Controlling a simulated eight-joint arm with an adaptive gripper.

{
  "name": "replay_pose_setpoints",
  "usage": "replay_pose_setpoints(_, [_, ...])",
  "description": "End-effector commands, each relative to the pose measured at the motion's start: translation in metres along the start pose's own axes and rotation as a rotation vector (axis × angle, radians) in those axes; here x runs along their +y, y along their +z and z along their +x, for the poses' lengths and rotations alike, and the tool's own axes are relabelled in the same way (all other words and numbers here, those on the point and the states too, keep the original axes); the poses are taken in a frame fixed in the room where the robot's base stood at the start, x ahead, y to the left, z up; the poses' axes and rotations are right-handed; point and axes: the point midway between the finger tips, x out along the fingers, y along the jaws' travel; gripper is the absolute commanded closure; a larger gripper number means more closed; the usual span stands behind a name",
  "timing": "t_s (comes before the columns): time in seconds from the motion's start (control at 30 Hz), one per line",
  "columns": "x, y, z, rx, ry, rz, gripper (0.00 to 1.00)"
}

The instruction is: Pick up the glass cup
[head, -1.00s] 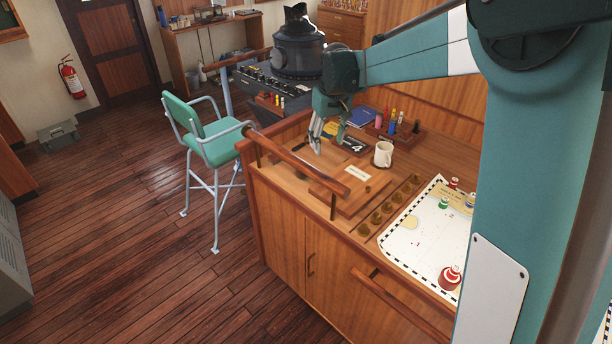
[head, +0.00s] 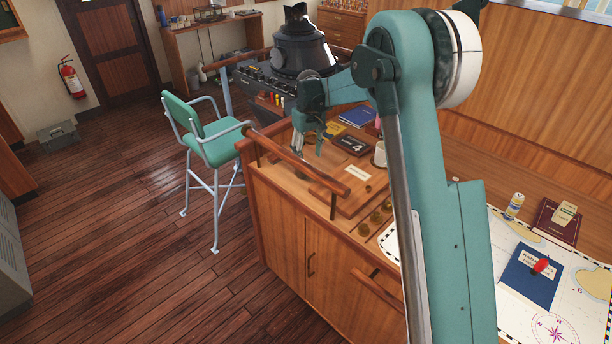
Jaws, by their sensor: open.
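I cannot make out a clear glass cup in the head view. A white mug (head: 379,154) stands on the wooden counter (head: 283,177), its right side hidden behind my arm. My gripper (head: 308,148) is open, its fingers pointing down over the counter's far left part, left of the mug and apart from it. No object shows between the fingers. Whether the fingertips touch the counter is hard to tell.
A wooden rail (head: 300,166) runs along the counter's left edge. Near the mug are a dark plate marked 4 (head: 353,145), a yellow item (head: 335,130) and a blue book (head: 357,117). A chart (head: 510,262) lies at right. A green chair (head: 215,140) stands left.

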Motion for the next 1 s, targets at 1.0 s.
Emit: replay_pose_setpoints(1.0, [-0.002,-0.011,0.041,-0.014,-0.005,-0.015,0.50])
